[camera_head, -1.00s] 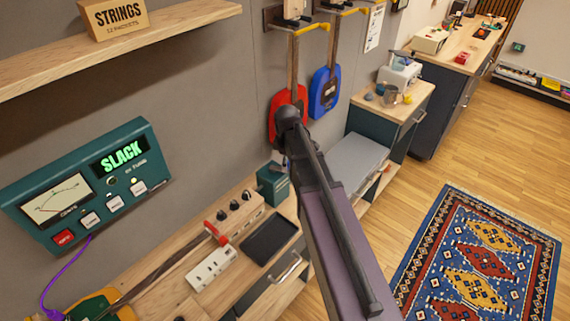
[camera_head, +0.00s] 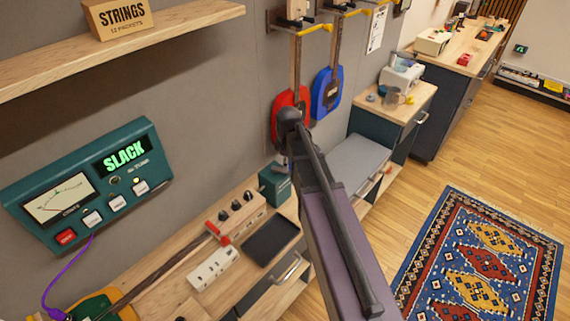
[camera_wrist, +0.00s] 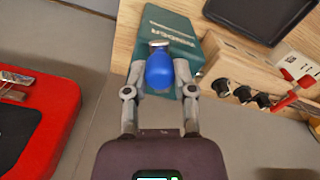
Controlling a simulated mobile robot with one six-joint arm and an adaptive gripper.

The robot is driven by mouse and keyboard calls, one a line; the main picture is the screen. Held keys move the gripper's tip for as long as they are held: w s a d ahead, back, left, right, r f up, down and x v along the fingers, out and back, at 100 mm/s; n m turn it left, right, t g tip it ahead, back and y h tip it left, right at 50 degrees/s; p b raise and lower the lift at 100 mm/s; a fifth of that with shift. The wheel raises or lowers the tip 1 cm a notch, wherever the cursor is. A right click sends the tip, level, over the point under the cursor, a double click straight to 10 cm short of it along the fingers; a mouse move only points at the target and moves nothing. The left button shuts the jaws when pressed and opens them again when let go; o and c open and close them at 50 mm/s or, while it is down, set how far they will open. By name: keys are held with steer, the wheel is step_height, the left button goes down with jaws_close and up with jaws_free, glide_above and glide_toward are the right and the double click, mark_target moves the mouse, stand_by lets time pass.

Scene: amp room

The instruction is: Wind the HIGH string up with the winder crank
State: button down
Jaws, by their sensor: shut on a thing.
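My gripper (camera_wrist: 161,80) is shut on a rounded blue handle (camera_wrist: 160,70) with a metal end, which looks like the winder crank. It is at the teal box marked WINDER (camera_wrist: 178,28); whether the metal end is still in the box cannot be told. In the head view the box (camera_head: 274,184) stands at the bench's back, and my arm hides most of my gripper. A wooden block (camera_head: 236,213) with several black knobs and a red crank-like part (camera_head: 217,233) is beside it. A teal tuner panel (camera_head: 88,186) reads SLACK; its string labels are unreadable here.
A dark tray (camera_head: 270,239) and a white socket strip (camera_head: 213,268) lie on the bench. Red (camera_head: 291,98) and blue (camera_head: 326,94) instruments hang on the wall behind my arm. A shelf with a STRINGS box (camera_head: 116,17) is above. The floor at right is open, with a rug.

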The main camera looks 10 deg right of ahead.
steer(key=shift+s+a+m, duration=0.5)
steer(key=shift+a+m, duration=0.1)
steer(key=shift+m, duration=1.2)
steer(key=shift+s+a+m, duration=0.45)
steer(key=shift+a+m, duration=0.15)
steer(key=shift+m, duration=1.2)
steer(key=shift+s+a+m, duration=0.5)
steer(key=shift+a+m, duration=0.1)
steer(key=shift+m, duration=1.2)
steer(key=shift+a, duration=0.45)
steer(key=shift+c, duration=2.2)
jaws_free()
steer(key=shift+w, duration=0.1)
